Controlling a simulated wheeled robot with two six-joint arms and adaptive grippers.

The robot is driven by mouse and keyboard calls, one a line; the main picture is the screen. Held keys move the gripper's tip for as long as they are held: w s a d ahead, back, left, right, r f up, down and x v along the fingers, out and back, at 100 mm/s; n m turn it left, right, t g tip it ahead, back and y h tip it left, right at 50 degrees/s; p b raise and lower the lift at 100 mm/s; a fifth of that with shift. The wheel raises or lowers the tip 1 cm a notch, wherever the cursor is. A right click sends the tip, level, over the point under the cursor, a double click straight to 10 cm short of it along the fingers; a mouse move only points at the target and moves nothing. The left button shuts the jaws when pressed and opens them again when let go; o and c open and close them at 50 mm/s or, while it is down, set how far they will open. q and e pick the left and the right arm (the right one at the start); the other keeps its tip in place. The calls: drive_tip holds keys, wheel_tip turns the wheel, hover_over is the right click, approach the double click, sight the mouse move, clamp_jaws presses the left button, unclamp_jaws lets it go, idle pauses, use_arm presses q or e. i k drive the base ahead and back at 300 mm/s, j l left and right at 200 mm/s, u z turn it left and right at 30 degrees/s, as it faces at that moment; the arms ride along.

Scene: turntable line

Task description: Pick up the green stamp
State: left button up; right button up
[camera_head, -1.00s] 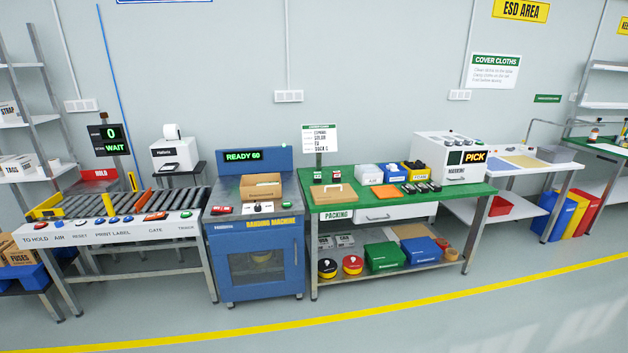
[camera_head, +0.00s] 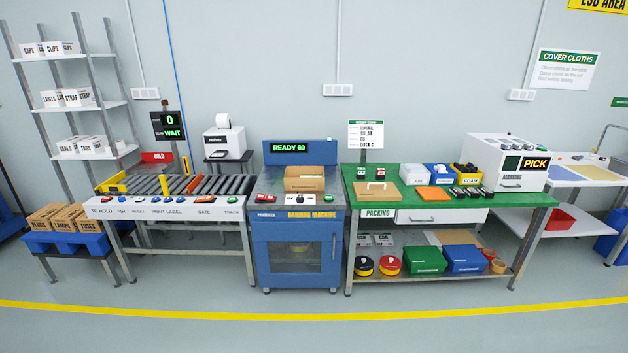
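Two small dark stamp-like items stand at the back left of the green-topped packing table (camera_head: 445,217), below the small sign. Neither of my grippers is in view.
A roller conveyor (camera_head: 180,187) is further left. Bins, an orange pad (camera_head: 433,194) and the marking machine (camera_head: 507,162) occupy the table's right. The floor in front is clear.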

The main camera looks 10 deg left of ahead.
sight(360, 171)
drive_tip(key=i+u, duration=0.15)
drive_tip(key=i, duration=0.35)
drive_tip(key=i+l+u, duration=0.1)
drive_tip(key=i, duration=0.4)
drive_tip(key=i+l+u, duration=0.15)
drive_tip(key=i, duration=0.3)
drive_tip(key=i+l+u, duration=0.15)
drive_tip(key=i, duration=0.35)
drive_tip(key=i+l+u, duration=0.15)
drive_tip(key=i, duration=0.3)
drive_tip(key=i+l+u, duration=0.1)
drive_tip(key=i+l, duration=0.3)
drive_tip(key=i, duration=0.05)
